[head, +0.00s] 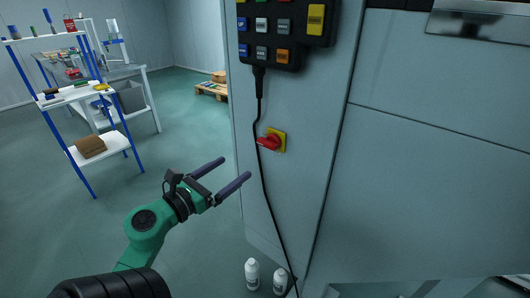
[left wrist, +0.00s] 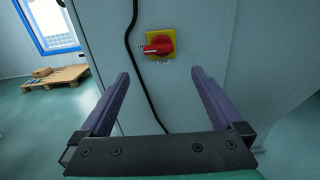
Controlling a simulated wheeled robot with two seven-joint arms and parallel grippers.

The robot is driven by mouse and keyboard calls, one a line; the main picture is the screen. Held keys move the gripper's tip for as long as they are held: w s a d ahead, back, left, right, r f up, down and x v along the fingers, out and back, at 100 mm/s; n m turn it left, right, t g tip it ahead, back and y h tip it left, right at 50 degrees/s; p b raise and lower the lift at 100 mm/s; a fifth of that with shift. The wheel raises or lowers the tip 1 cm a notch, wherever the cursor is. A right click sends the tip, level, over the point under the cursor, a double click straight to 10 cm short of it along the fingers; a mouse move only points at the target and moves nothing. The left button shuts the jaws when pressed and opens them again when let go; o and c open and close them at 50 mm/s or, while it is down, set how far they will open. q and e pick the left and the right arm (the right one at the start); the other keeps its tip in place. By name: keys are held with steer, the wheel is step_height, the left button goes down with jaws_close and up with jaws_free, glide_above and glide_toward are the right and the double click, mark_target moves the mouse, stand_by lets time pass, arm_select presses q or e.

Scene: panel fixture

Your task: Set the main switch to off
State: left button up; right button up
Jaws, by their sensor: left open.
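The main switch is a red rotary handle (head: 268,142) on a yellow plate (head: 281,135), mounted on the side of a grey cabinet. In the left wrist view the red handle (left wrist: 158,45) lies roughly level, its narrow end pointing left, on the yellow plate (left wrist: 168,33). In the left wrist view the switch shows beyond and between the open fingers (left wrist: 158,82). My right gripper is not in view.
A black cable (head: 260,180) hangs from a button panel (head: 285,35) and runs just left of the switch. Two white bottles (head: 252,273) stand on the floor by the cabinet (head: 310,190). A blue-framed shelf (head: 100,150) and a pallet (head: 212,90) stand farther left. Open floor lies between.

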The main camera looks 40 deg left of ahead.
mark_target(265, 145)
arm_select(q)
steer(key=w+p, duration=0.1)
steer(key=w, duration=0.3)
steer(key=w+p, duration=0.1)
steer(key=w, duration=0.4)
steer(key=w+p, duration=0.2)
steer(key=w, duration=0.2)
steer(key=shift+w+a+r, duration=0.1)
steer(key=shift+w+a, duration=0.1)
steer(key=shift+a, duration=0.15)
steer(key=shift+w, duration=0.4)
steer(key=c, duration=1.2)
steer(key=shift+o, duration=0.2)
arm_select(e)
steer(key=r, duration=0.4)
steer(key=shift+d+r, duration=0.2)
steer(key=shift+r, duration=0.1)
